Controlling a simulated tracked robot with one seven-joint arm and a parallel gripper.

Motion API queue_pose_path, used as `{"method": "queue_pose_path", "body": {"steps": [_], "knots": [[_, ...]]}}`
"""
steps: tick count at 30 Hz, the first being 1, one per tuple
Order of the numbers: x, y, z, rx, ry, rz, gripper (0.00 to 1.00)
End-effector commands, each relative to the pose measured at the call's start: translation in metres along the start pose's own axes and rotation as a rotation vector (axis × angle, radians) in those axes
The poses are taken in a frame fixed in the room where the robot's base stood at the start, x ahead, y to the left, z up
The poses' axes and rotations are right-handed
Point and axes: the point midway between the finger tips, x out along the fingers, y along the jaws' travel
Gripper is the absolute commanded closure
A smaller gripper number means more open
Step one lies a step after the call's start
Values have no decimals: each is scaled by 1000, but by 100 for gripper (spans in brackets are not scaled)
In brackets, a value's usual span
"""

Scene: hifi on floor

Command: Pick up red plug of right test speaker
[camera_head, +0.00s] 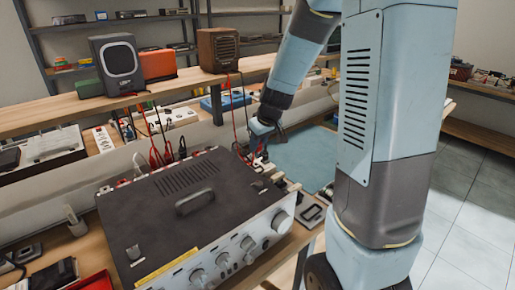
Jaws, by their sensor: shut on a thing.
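The right test speaker (218,50) is a brown box on the raised shelf, with a red and a dark cable hanging from it. My arm reaches down behind the amplifier (160,215), a dark-topped box with a silver front. My gripper (259,150) is at the amplifier's far right corner, at the lower end of the right speaker's cables. It is shut on the red plug (258,156), of which only a little red shows. The fingertips are small and partly hidden, so the exact grip is unclear. Other red leads (160,156) stand at the amplifier's rear edge.
The left speaker (117,64), grey, stands on the shelf beside an orange box (158,64). Hanging cables crowd the space behind the amplifier. A light blue mat (300,158) lies clear to the right of my gripper. Power strips (172,119) lie behind.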

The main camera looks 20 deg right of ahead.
Motion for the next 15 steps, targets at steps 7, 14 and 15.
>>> {"method": "queue_pose_path", "body": {"steps": [7, 14, 15], "knots": [[-32, -24, 29, -2, 0, 0, 100], [-52, -37, 45, -2, 0, 0, 100], [-54, -38, 47, -1, -1, -1, 100]]}}
